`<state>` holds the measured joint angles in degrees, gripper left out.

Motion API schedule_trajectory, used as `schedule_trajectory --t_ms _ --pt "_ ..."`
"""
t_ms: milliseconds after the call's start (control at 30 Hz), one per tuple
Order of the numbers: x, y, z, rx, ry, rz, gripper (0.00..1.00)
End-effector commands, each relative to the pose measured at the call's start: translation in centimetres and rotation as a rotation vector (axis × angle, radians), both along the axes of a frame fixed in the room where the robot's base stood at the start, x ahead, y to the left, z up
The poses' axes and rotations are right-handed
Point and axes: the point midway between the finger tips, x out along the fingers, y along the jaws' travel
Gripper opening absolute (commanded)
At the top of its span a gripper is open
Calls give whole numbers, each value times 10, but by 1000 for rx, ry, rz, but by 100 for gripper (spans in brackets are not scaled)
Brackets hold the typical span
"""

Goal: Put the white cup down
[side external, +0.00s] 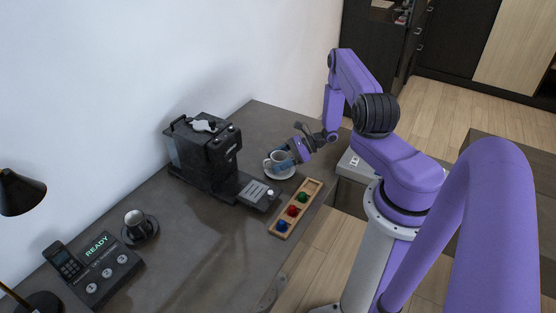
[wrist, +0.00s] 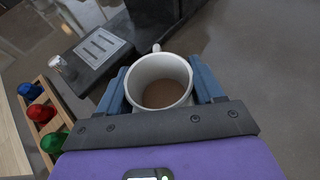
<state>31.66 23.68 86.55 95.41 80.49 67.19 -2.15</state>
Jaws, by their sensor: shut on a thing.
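The white cup (wrist: 160,68) holds brown liquid and stands upright between the two blue fingers of my gripper (wrist: 158,78). My gripper (side external: 287,155) is shut on the cup's sides. In the side view the cup (side external: 275,162) is partly covered by the fingers. A white saucer (side external: 280,175) shows directly below it on the dark counter. I cannot tell whether the cup touches the saucer. The saucer is hidden in the wrist view.
A black coffee machine (side external: 205,155) stands left of the cup. A wooden tray (side external: 283,230) with red, green and blue pieces lies in front. Another cup (side external: 135,218) on a dark saucer, a READY panel (side external: 105,270) and a lamp (side external: 18,190) are further left.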

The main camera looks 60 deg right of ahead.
Motion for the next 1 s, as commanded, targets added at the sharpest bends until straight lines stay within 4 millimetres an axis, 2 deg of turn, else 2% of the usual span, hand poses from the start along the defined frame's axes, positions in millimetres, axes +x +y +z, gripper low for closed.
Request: schedule_trajectory --t_ms 33,67,100,133,567,1000 --pt "0 0 -1 1 -1 0 31" --pt "0 0 -1 0 0 0 73" --pt "0 0 -1 0 0 0 86" --pt "0 0 -1 0 0 0 92" --pt "-3 -4 4 0 0 -3 92" --pt "-57 -58 35 -2 0 -4 92"
